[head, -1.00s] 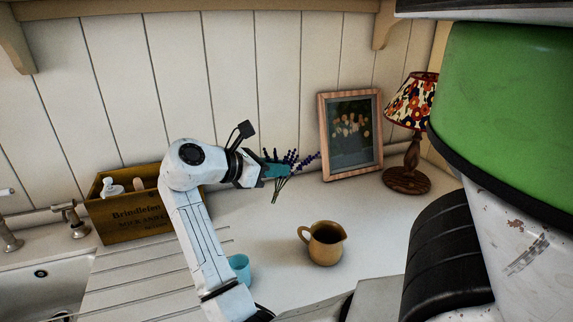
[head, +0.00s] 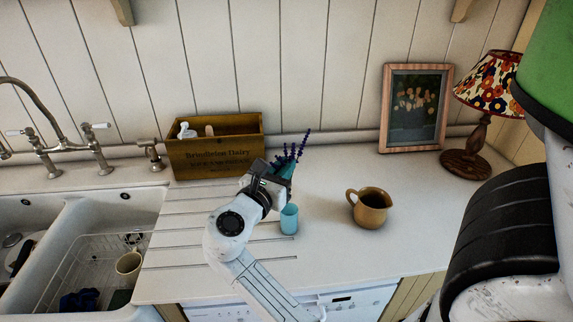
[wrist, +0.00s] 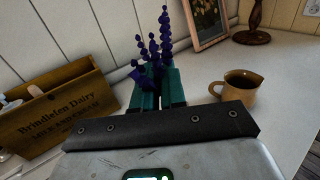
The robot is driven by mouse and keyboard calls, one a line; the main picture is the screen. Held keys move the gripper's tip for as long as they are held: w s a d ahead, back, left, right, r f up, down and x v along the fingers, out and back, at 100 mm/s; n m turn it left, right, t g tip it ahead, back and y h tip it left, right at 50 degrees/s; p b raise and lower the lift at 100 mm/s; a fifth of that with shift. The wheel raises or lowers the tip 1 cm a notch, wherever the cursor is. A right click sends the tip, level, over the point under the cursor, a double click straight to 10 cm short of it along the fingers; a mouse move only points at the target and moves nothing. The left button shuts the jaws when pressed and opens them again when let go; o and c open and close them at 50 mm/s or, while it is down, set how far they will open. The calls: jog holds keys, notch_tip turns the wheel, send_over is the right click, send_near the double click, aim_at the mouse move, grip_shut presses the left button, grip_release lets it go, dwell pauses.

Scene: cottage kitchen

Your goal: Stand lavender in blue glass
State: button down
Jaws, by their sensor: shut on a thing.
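The lavender (head: 301,147) shows its purple flower heads above my gripper in the head view, leaning a little right. My gripper (head: 286,171) has its teal fingers shut on the lavender. The same flower heads (wrist: 154,45) rise past the fingertips (wrist: 159,88) in the wrist view. The blue glass (head: 289,220) stands upright on the counter, close below my gripper in the head view. The lavender stems are hidden, so I cannot tell whether they are inside the glass. The glass does not show in the wrist view.
A brown jug (head: 371,209) stands right of the glass. A wooden crate (head: 215,157) with bottles is at the back left. A picture frame (head: 413,109) and a lamp (head: 470,146) stand at the back right. The sink (head: 80,240) is left. Counter between jug and frame is clear.

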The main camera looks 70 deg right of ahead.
notch_tip(320, 180, down, 11)
jog(key=b, duration=0.6)
jog(key=shift+b, duration=0.4)
dwell(0.3)
jog(key=c, duration=1.1)
grip_release()
jog(key=b+v, duration=0.1)
jog(key=v, duration=0.9)
jog(key=shift+a, duration=0.35)
